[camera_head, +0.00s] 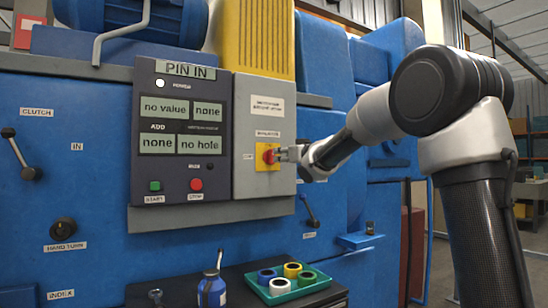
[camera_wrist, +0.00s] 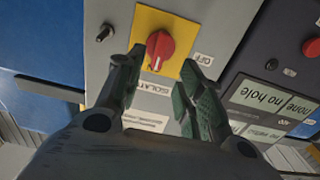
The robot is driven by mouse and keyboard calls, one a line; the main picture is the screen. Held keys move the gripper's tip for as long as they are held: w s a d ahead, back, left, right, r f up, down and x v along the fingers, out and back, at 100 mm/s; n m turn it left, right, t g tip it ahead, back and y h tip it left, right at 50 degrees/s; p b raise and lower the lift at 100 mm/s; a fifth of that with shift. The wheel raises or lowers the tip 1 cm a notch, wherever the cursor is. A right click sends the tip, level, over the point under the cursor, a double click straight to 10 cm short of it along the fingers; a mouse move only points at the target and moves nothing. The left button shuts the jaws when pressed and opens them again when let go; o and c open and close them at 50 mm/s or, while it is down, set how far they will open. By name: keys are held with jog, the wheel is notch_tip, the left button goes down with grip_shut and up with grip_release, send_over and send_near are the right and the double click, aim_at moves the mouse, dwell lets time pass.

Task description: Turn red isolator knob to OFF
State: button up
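The red isolator knob (camera_head: 268,157) sits on a yellow plate (camera_head: 267,165) on the grey panel box, with an OFF label to its left. In the wrist view the picture is rotated. There the red knob (camera_wrist: 159,48) shows on the yellow plate (camera_wrist: 178,25), and the OFF label (camera_wrist: 204,60) is to its right. My gripper (camera_head: 284,154) is at the panel, just right of the knob. In the wrist view my gripper (camera_wrist: 165,62) has its two green-padded fingers spread, one on each side of the knob. Gaps show, and I cannot tell how near the tips are in depth.
A dark control panel (camera_head: 145,90) with displays and start and stop buttons adjoins the grey box (camera_head: 265,185) on the left. A dark lever (camera_head: 310,210) is below right. A teal tray (camera_head: 318,285) with several coloured rings and a blue bottle (camera_head: 212,289) stand below.

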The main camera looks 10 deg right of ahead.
aim_at(273, 155)
jog(key=x, duration=0.8)
jog(key=shift+w, duration=0.2)
jog(key=shift+c, duration=0.5)
grip_shut()
